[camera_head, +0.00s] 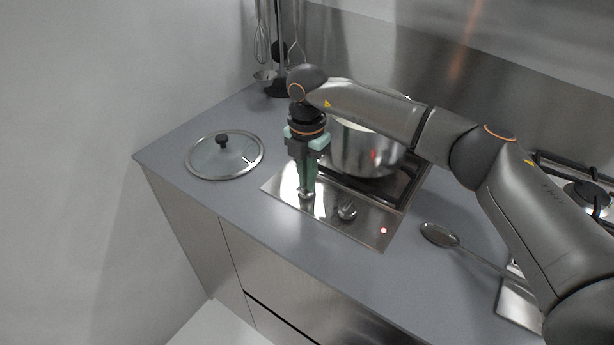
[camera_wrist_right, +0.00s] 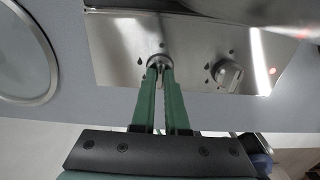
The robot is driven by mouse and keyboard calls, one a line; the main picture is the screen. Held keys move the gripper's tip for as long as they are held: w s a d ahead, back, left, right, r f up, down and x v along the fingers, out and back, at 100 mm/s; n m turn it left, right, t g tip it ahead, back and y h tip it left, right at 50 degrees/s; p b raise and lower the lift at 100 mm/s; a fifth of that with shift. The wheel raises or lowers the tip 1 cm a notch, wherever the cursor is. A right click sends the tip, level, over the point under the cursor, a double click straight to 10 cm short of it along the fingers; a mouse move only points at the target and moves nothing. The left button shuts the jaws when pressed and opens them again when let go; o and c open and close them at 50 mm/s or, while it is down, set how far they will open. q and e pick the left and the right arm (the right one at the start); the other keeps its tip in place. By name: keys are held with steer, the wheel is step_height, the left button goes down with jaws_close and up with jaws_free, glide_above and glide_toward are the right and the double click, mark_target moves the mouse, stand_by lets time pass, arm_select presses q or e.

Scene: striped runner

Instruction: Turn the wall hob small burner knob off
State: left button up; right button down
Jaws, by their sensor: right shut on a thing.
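The hob (camera_head: 357,223) is a steel plate set in the grey counter, with two knobs along its front edge. My right gripper (camera_head: 306,192) points down and is shut on the left knob (camera_wrist_right: 160,62), which its green fingers partly hide. The other knob (camera_head: 347,210) stands free to the right; it also shows in the right wrist view (camera_wrist_right: 228,74). A red light (camera_head: 383,231) glows at the hob's front right corner. I cannot tell from the marks which knob is for the small burner. My left gripper is not in view.
A steel pot (camera_head: 362,152) stands on the hob behind my right gripper. A glass lid (camera_head: 224,155) lies on the counter to the left. A spoon (camera_head: 440,235) lies to the right. Utensils (camera_head: 279,50) hang at the back wall.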

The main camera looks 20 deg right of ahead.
steer(key=c, duration=0.9)
jaws_free()
step_height(320, 180, up, 13)
steer(key=shift+f+b, duration=0.2)
steer(key=shift+b, duration=0.25)
steer(key=shift+s+f, duration=0.1)
